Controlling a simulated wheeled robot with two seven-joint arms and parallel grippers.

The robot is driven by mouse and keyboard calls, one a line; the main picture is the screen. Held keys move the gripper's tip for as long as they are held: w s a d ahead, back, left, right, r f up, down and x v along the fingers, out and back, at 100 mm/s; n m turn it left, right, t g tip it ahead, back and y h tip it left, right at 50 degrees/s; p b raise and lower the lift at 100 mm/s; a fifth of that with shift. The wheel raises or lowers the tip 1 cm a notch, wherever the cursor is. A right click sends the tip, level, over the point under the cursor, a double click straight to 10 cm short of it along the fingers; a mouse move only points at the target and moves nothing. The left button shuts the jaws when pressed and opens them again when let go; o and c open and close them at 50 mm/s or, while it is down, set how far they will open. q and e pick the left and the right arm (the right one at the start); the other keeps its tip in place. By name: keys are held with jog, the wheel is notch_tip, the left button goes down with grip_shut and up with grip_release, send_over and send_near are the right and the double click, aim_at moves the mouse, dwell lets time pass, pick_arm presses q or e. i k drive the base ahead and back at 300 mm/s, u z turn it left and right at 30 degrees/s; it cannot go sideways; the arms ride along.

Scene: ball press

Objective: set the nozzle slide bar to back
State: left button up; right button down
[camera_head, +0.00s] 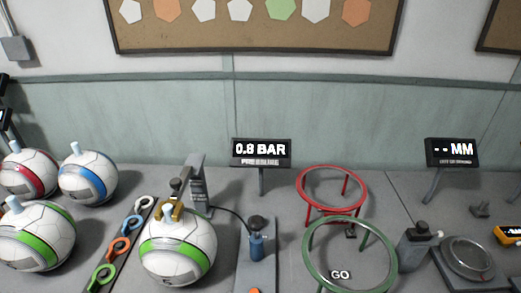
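A grey metal post (199,185) stands behind a white ball with a green band (178,252). A short dark bar (180,182) reaches from the post towards the ball. A brass-coloured piece (171,211) sits at the ball's top, beside a pale plug-like tip. I cannot tell for certain which part is the nozzle slide bar or how it is set. Neither of my grippers is in view.
Several balls crowd the left, including a blue-banded one (88,178). A strip of coloured rings (119,246) lies between balls. A display (261,152) reads 0.8 BAR. Red (333,172) and green (313,251) ring stands and a round scale (467,256) stand right.

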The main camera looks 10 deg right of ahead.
aim_at(178, 185)
jog(key=z, duration=2.45)
jog(key=k, duration=0.45)
jog(key=u, duration=1.45)
